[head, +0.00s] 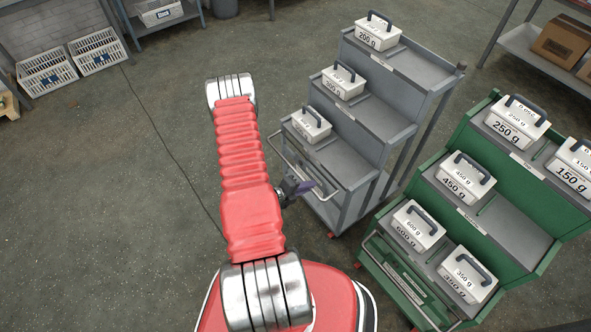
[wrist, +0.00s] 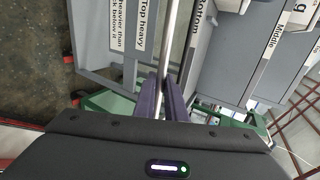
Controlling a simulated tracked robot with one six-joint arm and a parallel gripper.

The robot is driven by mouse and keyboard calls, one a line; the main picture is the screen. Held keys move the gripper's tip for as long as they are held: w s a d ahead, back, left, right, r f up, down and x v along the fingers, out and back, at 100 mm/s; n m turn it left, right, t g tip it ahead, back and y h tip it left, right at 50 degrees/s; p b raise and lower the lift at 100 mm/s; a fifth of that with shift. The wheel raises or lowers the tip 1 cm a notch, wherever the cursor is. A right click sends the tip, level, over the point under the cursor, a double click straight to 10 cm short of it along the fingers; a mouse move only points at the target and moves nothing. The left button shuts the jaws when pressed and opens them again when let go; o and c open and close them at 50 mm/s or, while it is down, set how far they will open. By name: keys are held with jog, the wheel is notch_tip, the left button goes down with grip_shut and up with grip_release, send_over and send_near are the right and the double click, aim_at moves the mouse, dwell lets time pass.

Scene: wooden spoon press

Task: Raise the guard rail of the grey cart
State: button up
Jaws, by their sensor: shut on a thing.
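The grey cart (head: 352,172) is stepped, with three shelves, and stands right of my arm in the head view. Its guard rail is a thin silver bar along the front of the lowest shelf. In the wrist view the rail (wrist: 172,45) runs upward from between my gripper's purple fingers. My gripper (head: 297,187) is shut on the rail, as the wrist view (wrist: 164,98) also shows. A "Top heavy" label (wrist: 143,40) is on the cart panel beside the rail.
White boxes with dark handles stand on the grey cart, one marked 200 g (head: 378,31) on top. A green cart (head: 515,215) with several weight boxes stands close on the right. Open floor (head: 110,200) lies left, with a cable across it.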

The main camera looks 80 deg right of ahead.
jog(key=shift+d+r, duration=0.15)
jog(key=shift+r, duration=0.9)
jog(key=shift+r, duration=0.1)
jog(key=shift+s+d+r, duration=0.1)
jog(key=shift+r, duration=0.35)
jog(key=shift+s+d+r, duration=0.1)
jog(key=shift+r, duration=0.3)
jog(key=shift+s+d+r, duration=0.2)
jog(key=shift+s+r, duration=0.05)
jog(key=shift+r, duration=0.2)
jog(key=shift+s+d+r, duration=0.15)
jog(key=shift+s+r, duration=0.1)
jog(key=shift+r, duration=0.15)
